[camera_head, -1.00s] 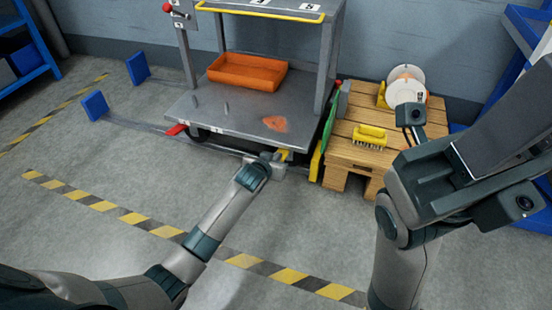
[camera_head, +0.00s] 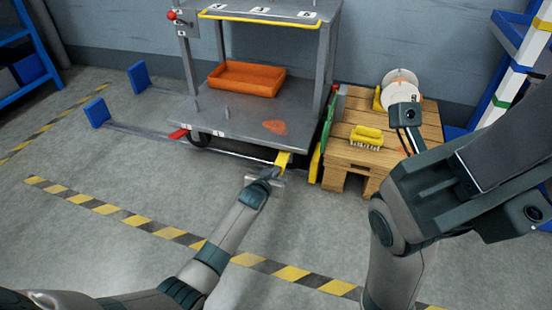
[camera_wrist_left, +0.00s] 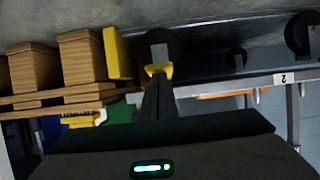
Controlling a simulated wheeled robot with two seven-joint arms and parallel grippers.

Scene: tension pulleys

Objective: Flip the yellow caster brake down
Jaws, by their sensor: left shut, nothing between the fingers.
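The yellow caster brake (camera_head: 282,159) is a small tab at the cart's front right corner, under the lower deck (camera_head: 235,128). In the left wrist view, the yellow brake (camera_wrist_left: 158,70) shows in front of a dark caster wheel (camera_wrist_left: 172,42). My left gripper (camera_head: 274,173) is low by this corner, just in front of the brake. Its shut, empty fingers (camera_wrist_left: 154,98) point at the brake and overlap its lower edge in the wrist view; I cannot tell if they touch. My right arm is at the right, but its fingertips do not show.
A red pedal (camera_head: 179,134) is at the cart's left corner. An orange tray (camera_head: 246,79) stands on the deck. A wooden pallet stack (camera_head: 350,163) with a yellow brush (camera_head: 366,137) stands close on the right. Floor in front is clear.

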